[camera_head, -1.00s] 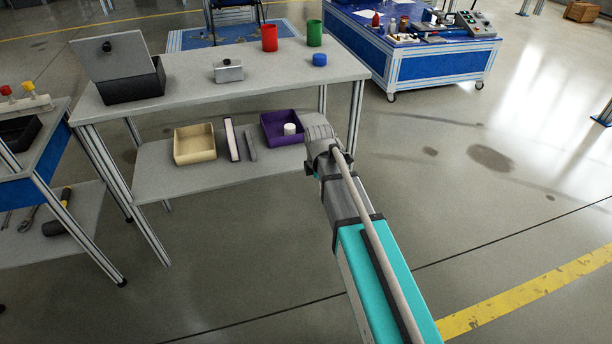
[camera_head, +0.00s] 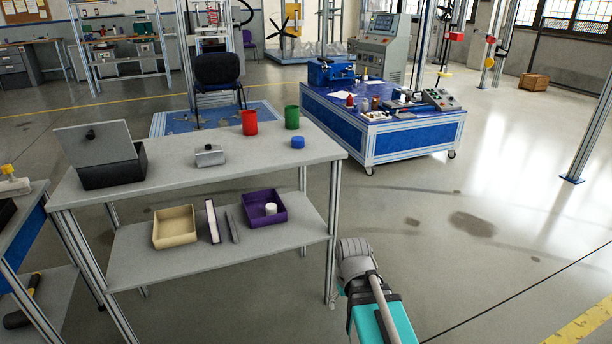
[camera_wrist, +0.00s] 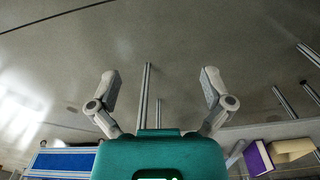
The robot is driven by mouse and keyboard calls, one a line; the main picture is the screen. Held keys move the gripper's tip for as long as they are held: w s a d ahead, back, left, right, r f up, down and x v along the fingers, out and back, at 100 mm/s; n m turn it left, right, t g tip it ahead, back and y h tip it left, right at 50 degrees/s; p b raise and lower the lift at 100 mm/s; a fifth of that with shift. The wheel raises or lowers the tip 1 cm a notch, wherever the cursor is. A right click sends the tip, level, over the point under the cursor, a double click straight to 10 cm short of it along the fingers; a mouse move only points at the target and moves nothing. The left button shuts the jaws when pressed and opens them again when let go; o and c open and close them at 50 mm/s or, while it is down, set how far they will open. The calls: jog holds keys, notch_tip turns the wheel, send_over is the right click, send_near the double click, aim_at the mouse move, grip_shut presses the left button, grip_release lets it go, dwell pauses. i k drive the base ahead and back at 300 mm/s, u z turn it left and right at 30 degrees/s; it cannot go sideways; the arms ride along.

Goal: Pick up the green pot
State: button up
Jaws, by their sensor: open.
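The green pot (camera_head: 292,117) stands upright on the grey table top, near its back right corner. A red pot (camera_head: 249,122) stands to its left and a blue lid-like disc (camera_head: 298,142) lies in front of it. My gripper shows in the wrist view (camera_wrist: 158,85) with its two fingers spread wide and nothing between them. In the head view the end of my arm is low, in front of the table's right end, apart from the green pot. The fingers are hidden in the head view, and I cannot make out the green pot in the wrist view.
The table (camera_head: 180,168) also bears a black box (camera_head: 112,172) with a raised lid and a small metal block (camera_head: 210,156). Its lower shelf holds a cream tray (camera_head: 174,228) and a purple tray (camera_head: 264,208). A blue workbench (camera_head: 400,140) stands behind right.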

aim_at(292, 112)
jog(key=k, duration=0.65)
jog(key=z, duration=0.55)
jog(key=i, duration=1.55)
jog(key=u, duration=0.55)
